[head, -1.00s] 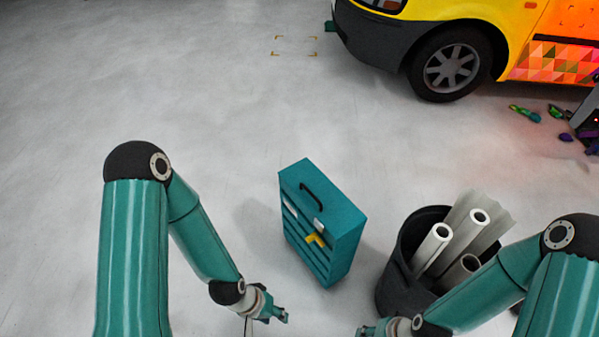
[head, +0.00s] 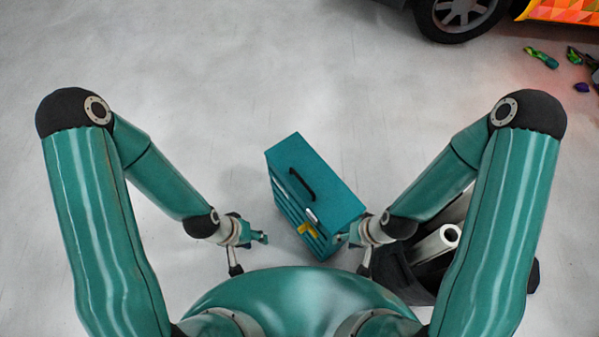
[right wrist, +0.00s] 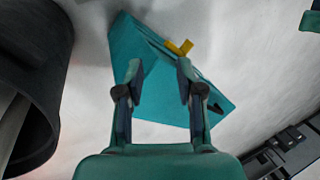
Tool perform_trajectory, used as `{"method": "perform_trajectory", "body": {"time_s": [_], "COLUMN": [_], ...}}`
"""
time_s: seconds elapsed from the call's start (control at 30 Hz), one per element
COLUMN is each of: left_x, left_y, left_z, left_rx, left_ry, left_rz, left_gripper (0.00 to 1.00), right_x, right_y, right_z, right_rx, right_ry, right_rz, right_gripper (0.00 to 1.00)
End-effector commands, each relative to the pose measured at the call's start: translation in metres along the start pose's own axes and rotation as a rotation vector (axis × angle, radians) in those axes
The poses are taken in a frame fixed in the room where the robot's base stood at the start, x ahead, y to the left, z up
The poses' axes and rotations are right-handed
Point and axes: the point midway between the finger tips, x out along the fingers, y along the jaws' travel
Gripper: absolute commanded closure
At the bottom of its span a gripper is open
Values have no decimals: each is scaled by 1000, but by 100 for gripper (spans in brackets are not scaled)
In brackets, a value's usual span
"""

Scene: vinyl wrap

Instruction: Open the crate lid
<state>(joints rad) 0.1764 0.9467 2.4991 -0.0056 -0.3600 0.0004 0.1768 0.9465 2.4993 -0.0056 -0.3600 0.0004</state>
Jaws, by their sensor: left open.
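The teal crate (head: 315,188) stands upright on the floor, with a black handle (head: 301,185) on its top lid and a yellow latch (head: 307,230) on its slatted front side. The lid looks shut. In the right wrist view the crate (right wrist: 145,50) and the yellow latch (right wrist: 180,47) lie beyond my fingers. My right gripper (right wrist: 159,72) is open and empty, its fingers spread in front of the crate. In the head view it is beside the crate's near right corner. My left gripper (head: 263,238) is open and empty, left of the latch and apart from the crate.
A dark bin (head: 425,278) with white rolls (head: 437,243) stands right of the crate, partly hidden by my right arm; it also shows in the right wrist view (right wrist: 35,70). A vehicle wheel (head: 458,15) is at the top right. Floor behind and left of the crate is clear.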

Motion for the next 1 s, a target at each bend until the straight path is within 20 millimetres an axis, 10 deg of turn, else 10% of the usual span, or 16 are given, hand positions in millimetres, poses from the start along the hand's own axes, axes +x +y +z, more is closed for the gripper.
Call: {"method": "perform_trajectory", "body": {"time_s": [0.47,0.73,1.0], "left_x": [28,100,154], "left_y": [-10,-36,-56], "left_z": [0,-1,-1], "left_rx": [0,0,0], "left_ry": [0,0,0], "left_rz": [0,0,0], "left_gripper": [50,50,50], "right_x": [28,50,-11], "right_y": [-26,-107,-189], "right_z": [-31,-112,-152], "right_rx": [-134,-563,-822], "right_ry": [-26,-111,-87], "right_rz": [-14,103,395], "right_gripper": [63,63,63]}}
